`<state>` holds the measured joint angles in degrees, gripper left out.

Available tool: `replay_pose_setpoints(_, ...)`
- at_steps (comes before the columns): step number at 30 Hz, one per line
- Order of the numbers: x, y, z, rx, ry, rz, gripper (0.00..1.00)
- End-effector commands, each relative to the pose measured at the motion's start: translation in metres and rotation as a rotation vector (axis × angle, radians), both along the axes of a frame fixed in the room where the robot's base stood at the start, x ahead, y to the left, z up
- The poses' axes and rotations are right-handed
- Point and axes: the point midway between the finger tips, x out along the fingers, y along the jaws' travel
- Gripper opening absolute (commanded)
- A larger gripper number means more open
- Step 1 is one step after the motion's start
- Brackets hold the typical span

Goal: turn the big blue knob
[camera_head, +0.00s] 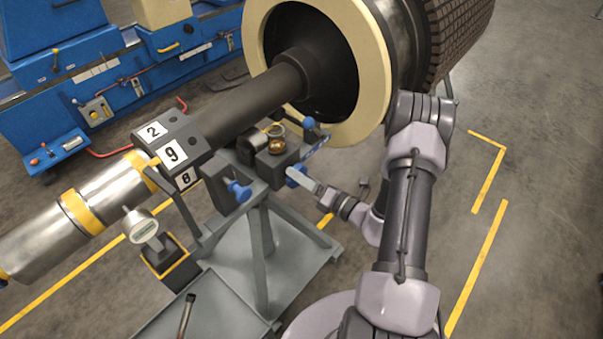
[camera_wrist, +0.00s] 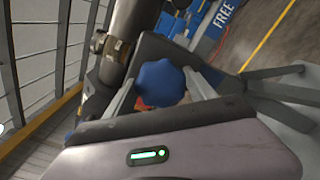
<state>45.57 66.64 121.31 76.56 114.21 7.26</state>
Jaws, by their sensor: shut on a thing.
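The big blue knob (camera_wrist: 161,83) is lobed and sits between the two fingers of my gripper (camera_wrist: 160,95) in the wrist view. The fingers are shut on it, one at each side. In the head view, my gripper (camera_head: 302,181) reaches in from the right to the blue knob (camera_head: 296,175) on the side of the dark block (camera_head: 277,163) of the stand. The knob is partly hidden there by the fingers.
A second blue knob (camera_head: 239,190) stands out to the left on the stand. The dark shaft (camera_head: 245,108) and large cream-rimmed rotor (camera_head: 375,100) lie above. A dial gauge (camera_head: 141,226) stands at the left. The floor at the right (camera_head: 540,200) is clear.

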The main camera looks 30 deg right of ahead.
Motion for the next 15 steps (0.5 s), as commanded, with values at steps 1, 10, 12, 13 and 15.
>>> replay_pose_setpoints(1, -0.0002, 0.0001, 0.0007, 0.015, 0.006, -0.001, 0.24)
replay_pose_setpoints(10, 0.0000, -0.0002, -0.0004, 0.065, 0.024, 0.000, 0.24)
replay_pose_setpoints(12, 0.0000, -0.0002, -0.0005, 0.067, 0.024, 0.000, 0.24)
replay_pose_setpoints(13, 0.0000, -0.0002, -0.0006, 0.068, 0.025, 0.000, 0.24)
replay_pose_setpoints(15, -0.0001, -0.0002, -0.0007, 0.068, 0.025, 0.000, 0.24)
